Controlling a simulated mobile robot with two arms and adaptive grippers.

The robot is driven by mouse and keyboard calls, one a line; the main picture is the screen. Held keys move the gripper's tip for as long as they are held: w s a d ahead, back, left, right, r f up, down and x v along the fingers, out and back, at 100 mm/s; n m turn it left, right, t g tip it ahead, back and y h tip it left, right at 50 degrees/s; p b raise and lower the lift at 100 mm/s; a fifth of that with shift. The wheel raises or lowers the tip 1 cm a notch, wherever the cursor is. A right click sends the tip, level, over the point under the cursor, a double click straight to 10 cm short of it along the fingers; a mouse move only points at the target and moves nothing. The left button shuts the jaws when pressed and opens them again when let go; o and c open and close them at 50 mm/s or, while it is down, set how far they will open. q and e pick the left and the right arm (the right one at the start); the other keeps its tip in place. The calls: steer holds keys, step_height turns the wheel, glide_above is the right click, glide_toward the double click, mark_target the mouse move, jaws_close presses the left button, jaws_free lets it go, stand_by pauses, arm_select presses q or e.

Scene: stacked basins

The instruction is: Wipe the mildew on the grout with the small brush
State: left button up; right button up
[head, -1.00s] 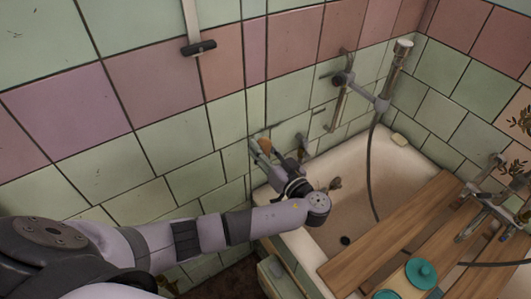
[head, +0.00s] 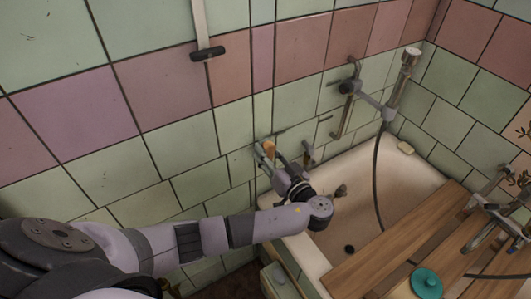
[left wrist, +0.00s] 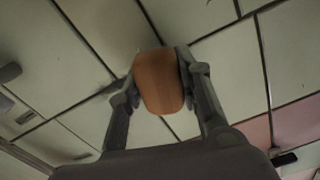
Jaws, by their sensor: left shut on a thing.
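The small brush (left wrist: 158,82) shows as a rounded orange-brown wooden piece between the fingers of my left gripper (left wrist: 160,88) in the left wrist view. In the head view my left gripper (head: 268,155) is at the green tiled wall by the tub's far left corner, with a bit of the brush (head: 269,147) showing. It is shut on the brush. The bristles are hidden, and I cannot tell whether they touch the wall. Dark grout lines (left wrist: 80,40) run between the pale tiles around the brush. My right gripper is at the right edge of the head view (head: 505,205), where its finger state is unclear.
The bathtub (head: 385,178) lies right of my left gripper, with wooden boards (head: 400,240) across it and a teal round item (head: 427,283) on them. A shower fitting with a hose (head: 378,180) is on the wall.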

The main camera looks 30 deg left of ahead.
arm_select(q)
steer(key=shift+w+a, duration=0.15)
steer(key=shift+a, duration=0.1)
steer(key=shift+w+a+b, duration=0.3)
steer(key=shift+a+b, duration=0.05)
steer(key=shift+a, duration=0.2)
